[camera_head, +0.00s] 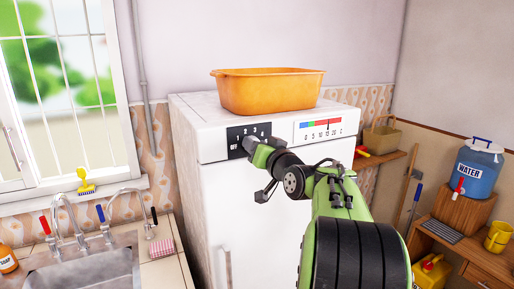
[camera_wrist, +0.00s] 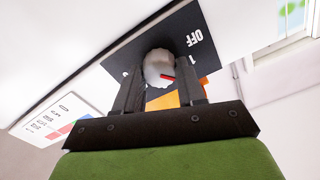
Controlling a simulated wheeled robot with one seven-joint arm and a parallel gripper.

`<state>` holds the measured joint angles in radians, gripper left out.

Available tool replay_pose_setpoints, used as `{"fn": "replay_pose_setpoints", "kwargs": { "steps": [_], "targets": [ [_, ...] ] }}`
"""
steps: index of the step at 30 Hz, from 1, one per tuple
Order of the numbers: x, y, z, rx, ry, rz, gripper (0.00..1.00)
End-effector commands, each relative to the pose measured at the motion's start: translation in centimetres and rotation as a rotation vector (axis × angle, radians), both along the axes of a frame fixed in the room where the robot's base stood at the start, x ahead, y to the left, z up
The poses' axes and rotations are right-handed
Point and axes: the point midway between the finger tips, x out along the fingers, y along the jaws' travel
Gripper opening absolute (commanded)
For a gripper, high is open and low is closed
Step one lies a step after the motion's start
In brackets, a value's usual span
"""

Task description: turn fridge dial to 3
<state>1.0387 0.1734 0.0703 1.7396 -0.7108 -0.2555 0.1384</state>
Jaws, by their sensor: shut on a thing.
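The fridge dial (camera_wrist: 157,66) is a round grey knob with a red pointer mark. It sits on a black panel (camera_head: 236,133) at the top left of the white fridge front, marked OFF and numbers. In the wrist view, my gripper (camera_wrist: 160,80) has one finger on each side of the knob and is shut on it. The red mark points right and slightly down there, a little past the 1. The finger hides the further numbers in that view. In the head view, my gripper (camera_head: 254,149) covers most of the dial, so its setting cannot be read there.
An orange tub (camera_head: 267,93) stands on top of the fridge (camera_head: 205,118). A thermometer strip (camera_head: 319,129) is right of the dial panel. A sink with taps (camera_head: 85,270) is at left. A shelf with a basket (camera_head: 382,138) and a blue water jug (camera_head: 478,168) are at right.

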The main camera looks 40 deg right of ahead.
Motion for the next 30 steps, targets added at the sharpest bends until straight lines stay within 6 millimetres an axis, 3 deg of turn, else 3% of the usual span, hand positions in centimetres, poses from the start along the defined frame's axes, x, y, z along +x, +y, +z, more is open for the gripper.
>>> {"fn": "replay_pose_setpoints", "kwargs": {
  "steps": [30],
  "targets": [
    [-0.04, -0.17, -0.09, 0.864, -0.252, -0.002, 0.09]
  ]
}}
